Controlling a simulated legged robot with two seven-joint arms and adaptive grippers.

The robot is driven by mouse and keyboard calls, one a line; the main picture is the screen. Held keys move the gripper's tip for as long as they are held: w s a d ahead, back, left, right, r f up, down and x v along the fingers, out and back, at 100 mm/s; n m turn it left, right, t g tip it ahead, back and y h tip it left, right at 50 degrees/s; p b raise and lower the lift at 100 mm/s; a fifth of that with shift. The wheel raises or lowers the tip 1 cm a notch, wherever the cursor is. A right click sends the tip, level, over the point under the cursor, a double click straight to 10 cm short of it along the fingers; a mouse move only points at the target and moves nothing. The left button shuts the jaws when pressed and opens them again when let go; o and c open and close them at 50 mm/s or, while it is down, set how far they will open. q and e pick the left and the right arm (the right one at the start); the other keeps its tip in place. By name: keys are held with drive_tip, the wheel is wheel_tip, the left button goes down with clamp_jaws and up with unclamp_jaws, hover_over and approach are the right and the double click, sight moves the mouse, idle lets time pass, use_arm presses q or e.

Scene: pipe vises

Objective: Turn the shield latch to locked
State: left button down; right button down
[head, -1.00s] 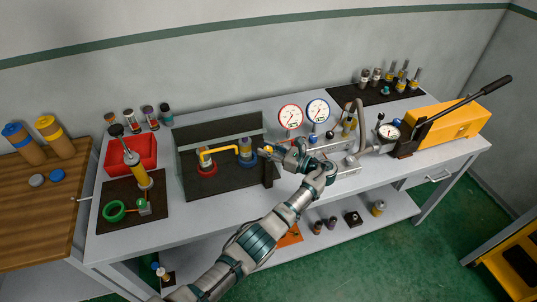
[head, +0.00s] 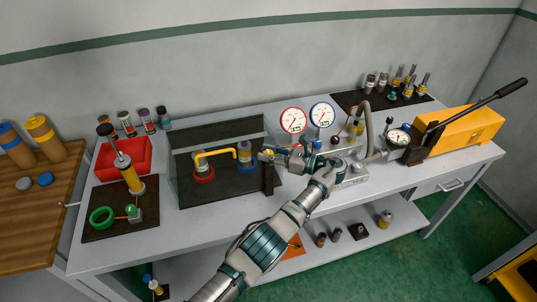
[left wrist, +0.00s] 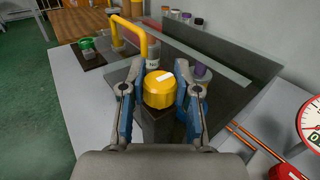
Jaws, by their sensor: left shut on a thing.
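The shield latch is a yellow round knob (left wrist: 158,92) with a white mark on its top, mounted on a dark post (head: 268,181) at the right front corner of the shield enclosure (head: 228,130). My right gripper is not in view.
Inside the enclosure a yellow bent pipe (head: 215,153) joins a red-based vise (head: 203,174) and a blue-based vise (head: 246,158). Two gauges (head: 293,120) (head: 321,114) stand behind my wrist. A yellow pump (head: 463,131) is at the right.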

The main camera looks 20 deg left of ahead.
sight(271, 151)
use_arm(q)
drive_tip(key=shift+w+r, duration=0.1)
drive_tip(key=shift+r, duration=0.05)
drive_tip(key=c, duration=0.8)
unclamp_jaws()
drive_tip(key=shift+c, duration=0.2)
drive_tip(key=shift+w+d, duration=0.1)
drive_tip(key=shift+d, duration=0.05)
drive_tip(key=shift+r, duration=0.4)
wheel_tip(271, 151, up, 9)
drive_tip(key=shift+w+d+f, duration=0.1)
drive_tip(key=shift+d, duration=0.05)
